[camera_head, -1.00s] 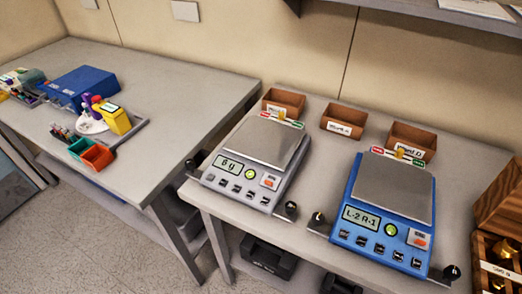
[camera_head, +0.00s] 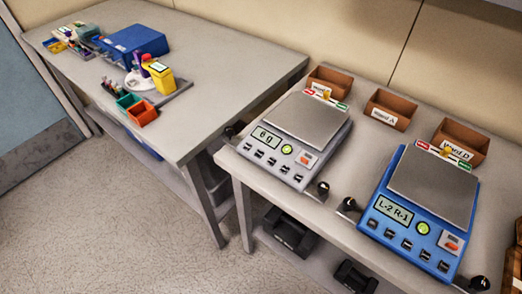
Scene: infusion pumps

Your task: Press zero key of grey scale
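The grey scale (camera_head: 292,138) stands on the near table, left of the blue scale. Its square metal pan is empty and its display (camera_head: 266,137) reads what looks like "6 g". A row of small dark keys (camera_head: 265,159) runs along its front, with a round green button (camera_head: 287,149) and an orange-marked key panel (camera_head: 308,160) to the right. The key labels are too small to read. Neither of my grippers is in view.
The blue scale (camera_head: 421,208) shows "L-2 R-1". Brown bins (camera_head: 390,110) line the wall side. Black knobs (camera_head: 347,206) stand beside the scales. The left table (camera_head: 215,75) carries a blue box (camera_head: 135,42) and small coloured containers. Open floor (camera_head: 110,220) lies at the lower left.

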